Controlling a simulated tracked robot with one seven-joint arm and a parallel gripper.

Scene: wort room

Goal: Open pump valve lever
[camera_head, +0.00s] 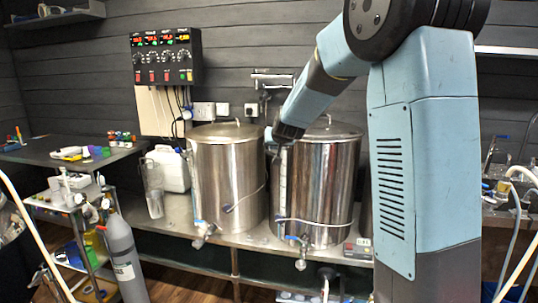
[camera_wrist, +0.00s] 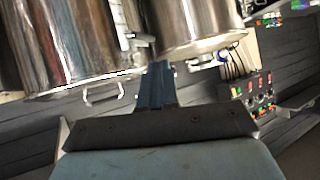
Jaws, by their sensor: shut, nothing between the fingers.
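Two steel kettles stand on the bench, the left kettle (camera_head: 228,180) and the right kettle (camera_head: 325,185). I cannot tell which lever, if any in view, is the pump valve lever. My gripper (camera_head: 277,136) is beside the kettle tops, between them in the picture, apart from the taps. In the wrist view, tilted and upside down, my gripper (camera_wrist: 157,78) is shut and empty, with the kettles behind it.
A control panel (camera_head: 166,58) with red displays hangs on the wall. The steel bench (camera_head: 180,222) holds a clear jug (camera_head: 153,190) and a white canister (camera_head: 172,168). A grey gas cylinder (camera_head: 122,255) and a small cart stand at left.

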